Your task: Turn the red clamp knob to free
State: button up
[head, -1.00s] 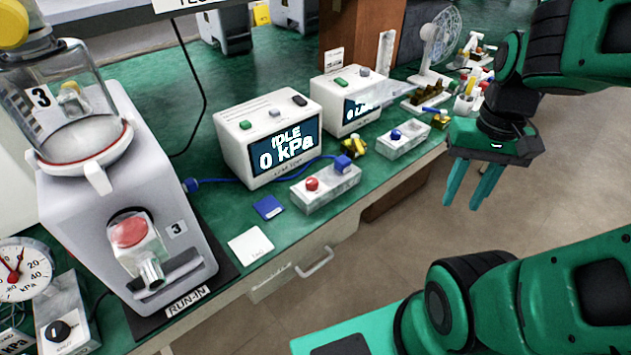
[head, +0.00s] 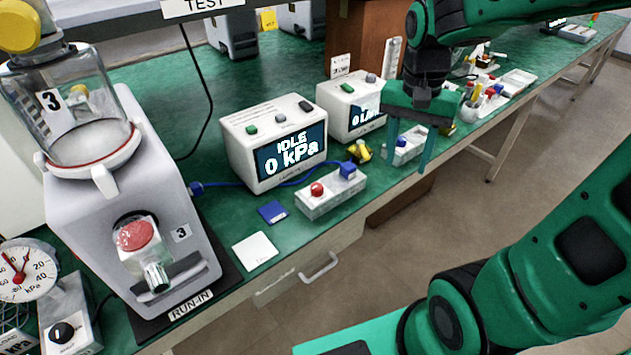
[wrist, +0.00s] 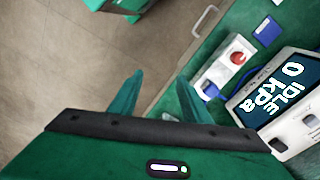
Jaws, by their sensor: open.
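A small red knob (head: 317,189) sits on top of a pale grey block (head: 330,198) near the bench's front edge, in front of the white IDLE box. Both also show in the wrist view, the red knob (wrist: 238,58) on its block (wrist: 224,68) right of the fingers. My gripper (head: 407,168) is open and empty, fingers pointing down, up and to the right of the red knob in the head view, apart from it. In the wrist view my gripper (wrist: 160,78) shows bare floor between its fingers. The knob's setting is too small to read.
The white box (head: 275,145) reads "IDLE 0 kPa". A similar block with a blue knob (head: 400,143) is partly behind my fingers. A pump with a red button (head: 134,235) stands at left. A blue card (head: 272,212) and white card (head: 255,250) lie on the bench.

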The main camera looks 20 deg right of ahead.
jog(key=w+a+m, duration=0.1)
jog(key=w+a, duration=0.6)
jog(key=a, duration=0.1)
jog(key=m, duration=0.2)
send_near(317, 186)
jog(key=shift+y, duration=0.3)
jog(key=f, duration=0.8)
jog(key=shift+d+f, duration=0.25)
jog(key=shift+f, duration=0.05)
jog(key=shift+w, duration=0.1)
jog(key=c, duration=1)
